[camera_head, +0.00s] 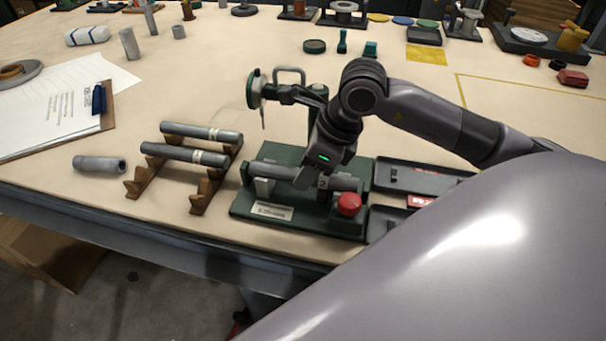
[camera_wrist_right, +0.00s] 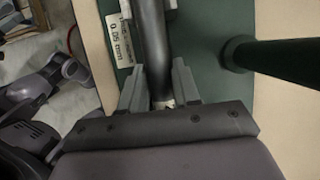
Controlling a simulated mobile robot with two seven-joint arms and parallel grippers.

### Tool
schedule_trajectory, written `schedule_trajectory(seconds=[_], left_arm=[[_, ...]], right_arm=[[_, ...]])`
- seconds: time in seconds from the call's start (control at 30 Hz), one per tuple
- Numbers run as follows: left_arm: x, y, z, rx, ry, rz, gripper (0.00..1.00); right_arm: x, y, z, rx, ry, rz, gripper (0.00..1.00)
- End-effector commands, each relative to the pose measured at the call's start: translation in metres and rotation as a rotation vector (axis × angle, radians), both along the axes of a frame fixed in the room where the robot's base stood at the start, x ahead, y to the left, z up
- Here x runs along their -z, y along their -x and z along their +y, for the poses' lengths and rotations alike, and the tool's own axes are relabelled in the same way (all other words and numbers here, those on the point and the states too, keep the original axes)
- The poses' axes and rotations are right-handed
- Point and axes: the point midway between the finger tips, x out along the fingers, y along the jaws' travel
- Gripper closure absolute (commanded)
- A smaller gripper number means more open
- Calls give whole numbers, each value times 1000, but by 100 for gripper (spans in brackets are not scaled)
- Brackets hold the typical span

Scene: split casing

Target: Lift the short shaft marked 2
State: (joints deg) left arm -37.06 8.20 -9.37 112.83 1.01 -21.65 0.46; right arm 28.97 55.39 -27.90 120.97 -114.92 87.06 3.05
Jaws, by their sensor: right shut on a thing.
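A grey shaft (camera_head: 270,170) lies level across the supports of the green fixture (camera_head: 240,208). A pale band near its right end carries a mark that looks like a 2. My right gripper (camera_head: 313,180) comes down from above and is shut on this shaft near the band. In the right wrist view the shaft (camera_wrist_right: 152,45) runs between the two fingers of the gripper (camera_wrist_right: 157,85), and the band shows close to the palm. The fingers hide part of the shaft. I cannot tell whether it is clear of its supports. My left gripper is not in view.
Two banded shafts (camera_head: 200,132) (camera_head: 180,153) lie on a wooden rack to the left. A grey tube (camera_head: 99,164) lies beside it.

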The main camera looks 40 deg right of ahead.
Motion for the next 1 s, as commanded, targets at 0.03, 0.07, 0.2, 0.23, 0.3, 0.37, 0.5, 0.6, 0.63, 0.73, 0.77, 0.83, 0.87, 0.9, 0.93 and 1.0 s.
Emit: schedule_trajectory(seconds=[0.03, 0.07, 0.2, 0.23, 0.3, 0.37, 0.5, 0.6, 0.63, 0.73, 0.77, 0.83, 0.87, 0.9, 0.93, 1.0], left_arm=[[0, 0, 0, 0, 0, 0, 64], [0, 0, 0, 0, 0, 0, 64], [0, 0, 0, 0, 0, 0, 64], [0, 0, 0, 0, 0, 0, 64], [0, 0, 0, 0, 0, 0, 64], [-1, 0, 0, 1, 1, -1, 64], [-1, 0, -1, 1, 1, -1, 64], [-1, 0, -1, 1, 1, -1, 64], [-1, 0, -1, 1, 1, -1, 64], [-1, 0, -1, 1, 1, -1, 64], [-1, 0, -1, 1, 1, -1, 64], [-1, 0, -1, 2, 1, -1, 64], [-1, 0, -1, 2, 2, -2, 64], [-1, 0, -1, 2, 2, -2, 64], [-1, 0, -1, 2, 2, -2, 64], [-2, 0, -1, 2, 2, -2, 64]], right_arm=[[-1, 0, 0, 1, 1, -2, 100], [-1, 0, 0, 1, 1, -2, 100], [-1, 0, 0, 1, 1, -2, 100], [-1, 0, 0, 1, 1, -2, 100], [-1, 0, 0, 1, 1, -2, 100], [-1, 0, 0, 1, 1, -2, 100], [-1, -1, 0, 1, 0, -3, 100], [-1, -1, 0, 1, 1, -3, 100], [-1, -1, 0, 1, 1, -3, 100], [-4, -2, 0, 1, -2, -11, 100], [-4, -2, 0, 1, -2, -11, 100], [-4, -2, 0, 1, -2, -11, 100], [-4, -2, 0, 1, -1, -11, 100], [-4, -2, 0, 1, -1, -11, 100], [-5, -2, 0, 1, -1, -11, 100], [-7, -2, 0, 1, -3, -11, 100]])
